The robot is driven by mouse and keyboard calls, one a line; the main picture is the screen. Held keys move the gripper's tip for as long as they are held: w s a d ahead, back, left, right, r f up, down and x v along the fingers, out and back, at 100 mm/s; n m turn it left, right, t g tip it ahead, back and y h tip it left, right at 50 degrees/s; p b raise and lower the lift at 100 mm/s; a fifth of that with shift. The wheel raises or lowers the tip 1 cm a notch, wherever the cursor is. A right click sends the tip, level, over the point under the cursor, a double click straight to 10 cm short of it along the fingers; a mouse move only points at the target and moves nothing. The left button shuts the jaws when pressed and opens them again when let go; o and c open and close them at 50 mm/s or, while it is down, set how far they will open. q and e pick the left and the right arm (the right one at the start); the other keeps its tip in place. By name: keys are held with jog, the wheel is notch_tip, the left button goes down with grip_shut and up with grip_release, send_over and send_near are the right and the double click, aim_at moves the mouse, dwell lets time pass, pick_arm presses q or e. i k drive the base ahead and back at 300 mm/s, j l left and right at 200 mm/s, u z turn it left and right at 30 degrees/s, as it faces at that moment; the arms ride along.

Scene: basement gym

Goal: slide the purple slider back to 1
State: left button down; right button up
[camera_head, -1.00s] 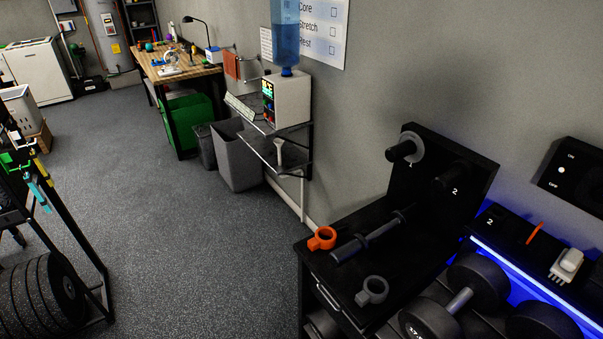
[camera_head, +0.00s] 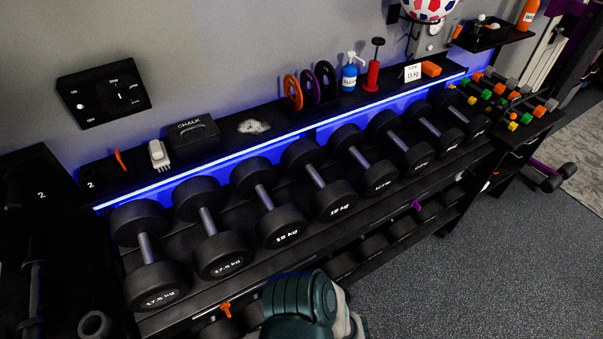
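A small purple piece (camera_head: 415,205), which looks like the purple slider, sits on the front rail of the dumbbell rack, right of centre. It is small, and no number beside it can be read. A similar orange piece (camera_head: 226,309) sits on the same front edge farther left. A dark teal and white part of one of my arms comes in at the bottom middle and covers part of the rack. I cannot tell which arm it is. No gripper fingers show.
The rack's upper tier (camera_head: 215,285) holds several large dumbbells. A shelf above carries a chalk box (camera_head: 192,136), discs, a blue bottle (camera_head: 349,75) and a red pump (camera_head: 374,68). Small coloured dumbbells stand at the right. The floor (camera_head: 470,270) is clear at lower right.

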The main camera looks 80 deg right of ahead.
aim_at(417, 206)
jog(key=z, duration=0.5)
jog(key=j+z, duration=0.1)
jog(key=z, duration=1.3)
jog(key=k+z, duration=0.1)
jog(key=z, duration=0.4)
jog(key=j+z, duration=0.1)
jog(key=z, duration=1.35)
jog(key=k+l, duration=0.05)
